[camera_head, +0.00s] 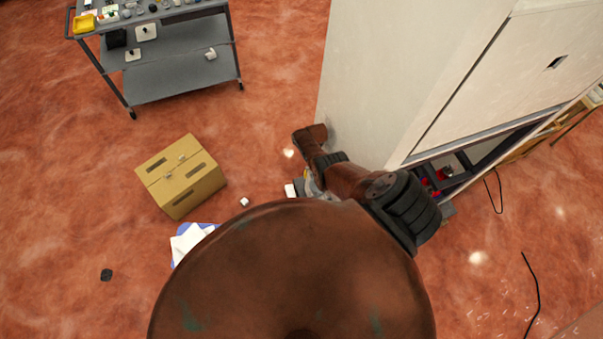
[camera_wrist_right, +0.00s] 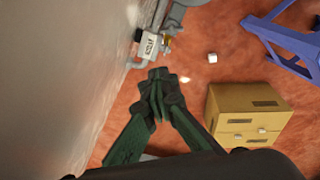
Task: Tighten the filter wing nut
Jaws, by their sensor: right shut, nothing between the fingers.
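In the right wrist view my right gripper (camera_wrist_right: 157,76) is shut and empty, its dark green fingertips together. Beyond the fingertips, near the pale wall, is a small white labelled unit (camera_wrist_right: 148,44) on a grey pipe, with a brass-coloured part (camera_wrist_right: 167,42) beside it. This looks like the filter assembly, and there is a visible gap between it and my fingertips. I cannot make out the wing nut. In the head view my right arm reaches beside the white cabinet (camera_head: 400,70), and its fingers are hidden. My left gripper is not in view.
A cardboard box (camera_head: 182,178) sits on the red floor, with a small white cube (camera_head: 244,202) near it. A grey cart (camera_head: 165,75) with small parts stands at the back left. A blue frame (camera_wrist_right: 285,38) shows in the wrist view. Black cables lie on the right.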

